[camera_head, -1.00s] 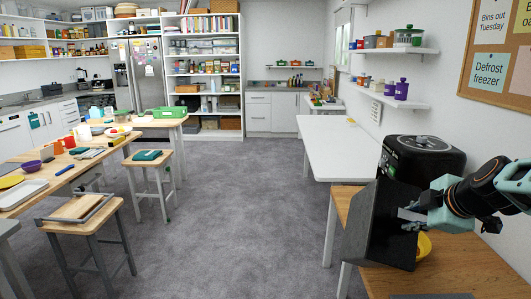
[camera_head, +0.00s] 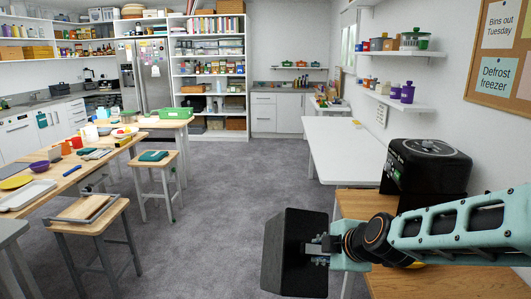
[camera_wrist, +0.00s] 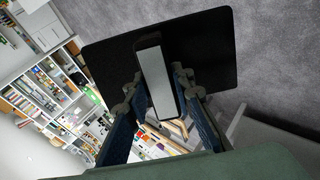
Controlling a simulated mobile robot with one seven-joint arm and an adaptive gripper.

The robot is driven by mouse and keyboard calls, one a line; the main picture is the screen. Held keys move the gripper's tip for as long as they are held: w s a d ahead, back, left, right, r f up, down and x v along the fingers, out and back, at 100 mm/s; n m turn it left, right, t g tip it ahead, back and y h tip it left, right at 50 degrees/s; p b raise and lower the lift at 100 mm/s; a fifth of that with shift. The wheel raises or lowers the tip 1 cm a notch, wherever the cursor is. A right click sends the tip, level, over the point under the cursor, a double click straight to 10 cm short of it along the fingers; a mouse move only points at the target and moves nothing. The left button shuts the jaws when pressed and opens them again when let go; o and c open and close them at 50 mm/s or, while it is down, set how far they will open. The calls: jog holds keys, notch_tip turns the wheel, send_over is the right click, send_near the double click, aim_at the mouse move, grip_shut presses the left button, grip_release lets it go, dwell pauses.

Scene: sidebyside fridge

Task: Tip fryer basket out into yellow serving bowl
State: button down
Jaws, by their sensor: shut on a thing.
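The fryer basket (camera_head: 285,258) is a dark, box-like drawer. It is held tilted in the air, left of the wooden table's edge, with the floor behind it. My gripper (camera_head: 317,249) is shut on its handle; in the wrist view the pale grey handle (camera_wrist: 158,82) sits between the fingers and the basket's black front panel (camera_wrist: 215,55) lies beyond. The basket's inside and contents are hidden. The yellow serving bowl (camera_head: 414,265) shows only as a sliver behind my arm on the wooden table, right of the basket.
The black air fryer (camera_head: 427,165) stands on the wooden table (camera_head: 440,284) by the right wall. A white table (camera_head: 345,145) is behind it. Open carpet (camera_head: 225,220) lies left of the basket. A stool (camera_head: 90,215) and cluttered worktable (camera_head: 80,175) stand further left.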

notch_tip(320, 180, up, 11)
jog(key=p, duration=1)
jog(key=shift+w+f, duration=0.1)
jog(key=w+d+r+m+g+h+b, duration=0.1)
jog(key=w+d+h+b, duration=0.1)
jog(key=w+d+h, duration=0.55)
jog(key=w+d+r+g+h+b, duration=0.15)
jog(key=w+d+h, duration=0.3)
jog(key=w, duration=0.55)
jog(key=w+a+f+n+t+h+b, duration=0.1)
jog(key=a+f+n+h+b, duration=0.1)
jog(key=a+f+b, duration=0.35)
jog(key=w+a+f+n+h+b, duration=0.2)
jog(key=f+h, duration=0.1)
jog(key=f, duration=0.5)
jog(key=w+a+f+n+t+h+b, duration=0.1)
jog(key=a+f+n+h+b, duration=0.2)
jog(key=f, duration=0.4)
jog(key=shift+m+y, duration=0.3)
jog(key=shift+y, duration=0.1)
jog(key=r+p, duration=0.1)
jog(key=r, duration=0.1)
jog(key=a+r+p, duration=0.1)
jog(key=r+p, duration=0.1)
jog(key=shift+s+r, duration=0.1)
jog(key=shift+r, duration=0.15)
